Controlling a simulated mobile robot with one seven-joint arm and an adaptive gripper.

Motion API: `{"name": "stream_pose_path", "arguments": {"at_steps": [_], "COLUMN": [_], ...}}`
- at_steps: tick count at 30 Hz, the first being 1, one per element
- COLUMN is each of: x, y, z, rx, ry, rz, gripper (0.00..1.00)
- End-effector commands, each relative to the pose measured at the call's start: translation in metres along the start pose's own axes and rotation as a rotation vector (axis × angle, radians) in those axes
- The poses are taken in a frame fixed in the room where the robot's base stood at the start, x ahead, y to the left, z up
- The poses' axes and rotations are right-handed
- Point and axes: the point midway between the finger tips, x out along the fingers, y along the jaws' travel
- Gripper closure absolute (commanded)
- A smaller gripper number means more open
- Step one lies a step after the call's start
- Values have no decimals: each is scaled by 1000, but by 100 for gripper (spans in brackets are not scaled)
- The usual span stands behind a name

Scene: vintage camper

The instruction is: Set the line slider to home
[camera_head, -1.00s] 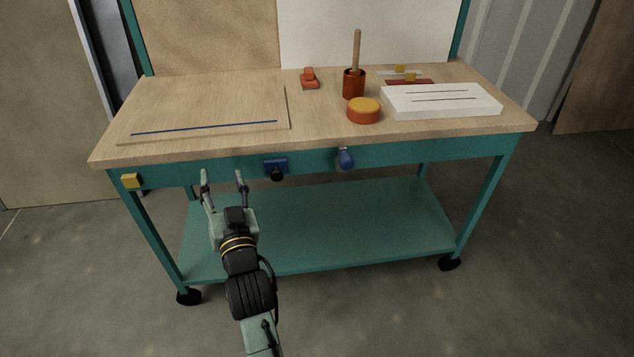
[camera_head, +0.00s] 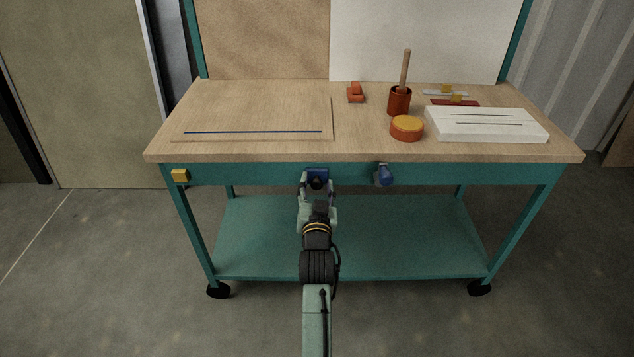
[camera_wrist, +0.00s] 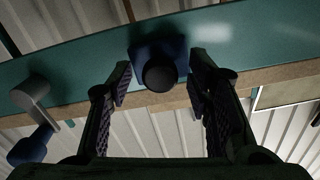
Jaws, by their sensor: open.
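A blue plate (camera_head: 318,173) with a round black knob (camera_wrist: 159,75) is on the teal front rail. My gripper (camera_head: 318,187) is open in front of it. In the wrist view, the fingers (camera_wrist: 158,90) stand on both sides of the knob, with gaps; I cannot tell the depth between them.
A blue-handled lever (camera_head: 384,176) is on the rail to the right, and a yellow block (camera_head: 180,176) is at the left. A white slotted box (camera_head: 485,125), an orange round tin (camera_head: 407,128) and a red cup (camera_head: 399,101) stand on the bench top (camera_head: 370,148).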

Motion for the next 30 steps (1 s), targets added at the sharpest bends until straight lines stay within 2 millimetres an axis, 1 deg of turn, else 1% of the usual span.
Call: {"name": "stream_pose_path", "arguments": {"at_steps": [3,11,30], "x": [6,7,7], "y": [0,0,0], "z": [0,0,0], "rx": [0,0,0], "ry": [0,0,0], "rz": [0,0,0], "gripper": [54,54,96]}}
